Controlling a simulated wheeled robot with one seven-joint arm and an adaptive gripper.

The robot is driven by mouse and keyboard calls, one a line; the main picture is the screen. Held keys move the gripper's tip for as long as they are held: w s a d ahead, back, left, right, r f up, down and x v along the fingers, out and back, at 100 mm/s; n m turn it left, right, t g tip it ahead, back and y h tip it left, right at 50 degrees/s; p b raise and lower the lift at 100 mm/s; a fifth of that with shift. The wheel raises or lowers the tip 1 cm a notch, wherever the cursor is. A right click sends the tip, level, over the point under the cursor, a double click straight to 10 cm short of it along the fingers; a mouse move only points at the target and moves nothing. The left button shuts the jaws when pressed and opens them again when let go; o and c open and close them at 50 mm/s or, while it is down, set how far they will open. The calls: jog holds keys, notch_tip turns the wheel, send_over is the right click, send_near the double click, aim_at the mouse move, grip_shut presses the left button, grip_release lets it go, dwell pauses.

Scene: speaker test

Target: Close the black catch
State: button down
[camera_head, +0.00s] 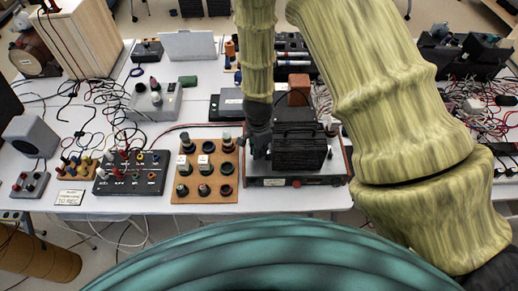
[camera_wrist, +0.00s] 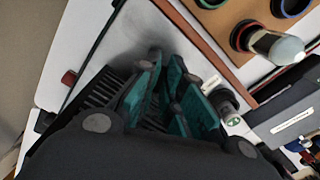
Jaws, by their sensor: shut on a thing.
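My gripper (camera_head: 261,148) hangs straight down at the left side of a black ribbed box (camera_head: 302,148) in the head view. The box stands on a grey unit with red edges (camera_head: 270,181). In the wrist view my gripper's teal finger pads (camera_wrist: 172,92) are close together, shut on a dark part beside the box's black ribs (camera_wrist: 98,88). The black catch is hard to single out; the dark part between the pads looks like it and is mostly hidden by the fingers. Its angle cannot be told.
A brown board (camera_head: 182,193) with posts and sockets lies just left of the unit. A black panel (camera_head: 112,184) with knobs lies farther left. Tangled wires (camera_head: 478,120) cover the right side. Bare white table shows along the front edge.

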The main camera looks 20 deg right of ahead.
jog(key=m+p, duration=0.1)
jog(key=m, duration=0.3)
jog(key=shift+w+r+m, duration=0.1)
jog(key=shift+w+m, duration=0.05)
jog(key=shift+m, duration=0.25)
dwell(0.4)
jog(key=c, duration=1.6)
grip_release()
jog(key=shift+o, duration=0.2)
notch_tip(320, 180, up, 12)
